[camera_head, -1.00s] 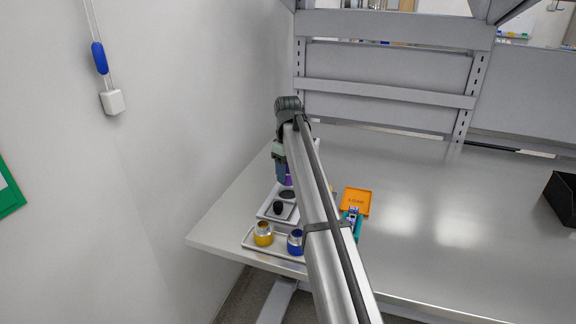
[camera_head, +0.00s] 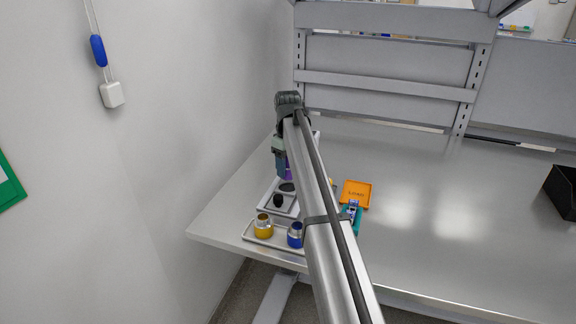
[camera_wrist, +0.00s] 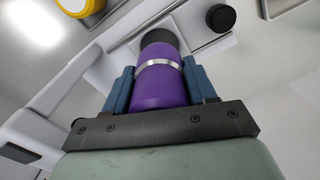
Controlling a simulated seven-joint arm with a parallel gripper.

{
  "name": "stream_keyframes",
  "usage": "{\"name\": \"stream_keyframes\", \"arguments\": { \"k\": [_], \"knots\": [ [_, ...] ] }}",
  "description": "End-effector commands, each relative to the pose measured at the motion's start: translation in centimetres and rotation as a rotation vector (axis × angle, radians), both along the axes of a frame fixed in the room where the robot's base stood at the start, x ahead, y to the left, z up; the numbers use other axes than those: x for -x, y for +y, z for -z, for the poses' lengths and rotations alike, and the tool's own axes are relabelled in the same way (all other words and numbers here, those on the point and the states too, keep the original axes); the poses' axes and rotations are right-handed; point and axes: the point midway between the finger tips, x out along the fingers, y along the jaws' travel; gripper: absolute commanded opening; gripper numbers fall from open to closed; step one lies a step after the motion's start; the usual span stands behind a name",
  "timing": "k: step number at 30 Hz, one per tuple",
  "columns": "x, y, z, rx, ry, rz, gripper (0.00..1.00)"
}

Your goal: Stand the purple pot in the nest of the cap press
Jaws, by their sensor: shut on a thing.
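The purple pot (camera_wrist: 160,88) has a silver band and sits between the two blue fingers of my gripper (camera_wrist: 158,82), which is shut on it. A dark round part (camera_wrist: 158,39) lies at the pot's far end in the wrist view. I cannot tell whether the pot touches it. In the head view a little purple of the pot (camera_head: 289,174) shows beside my gripper (camera_head: 281,165), above a dark disc (camera_head: 287,187). My arm hides much of this area. I cannot clearly make out the cap press or its nest.
An orange tray (camera_head: 357,193) is right of my arm. The table's right side is mostly clear.

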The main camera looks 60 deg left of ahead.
Motion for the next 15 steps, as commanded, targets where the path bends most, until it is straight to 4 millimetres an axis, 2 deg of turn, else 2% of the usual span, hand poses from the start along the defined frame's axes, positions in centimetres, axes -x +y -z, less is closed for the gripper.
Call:
{"name": "stream_keyframes", "arguments": {
  "k": [15],
  "knots": [
    [0.0, 0.0, 1.0, 0.000, 0.000, 0.000, 0.18]
  ]
}}
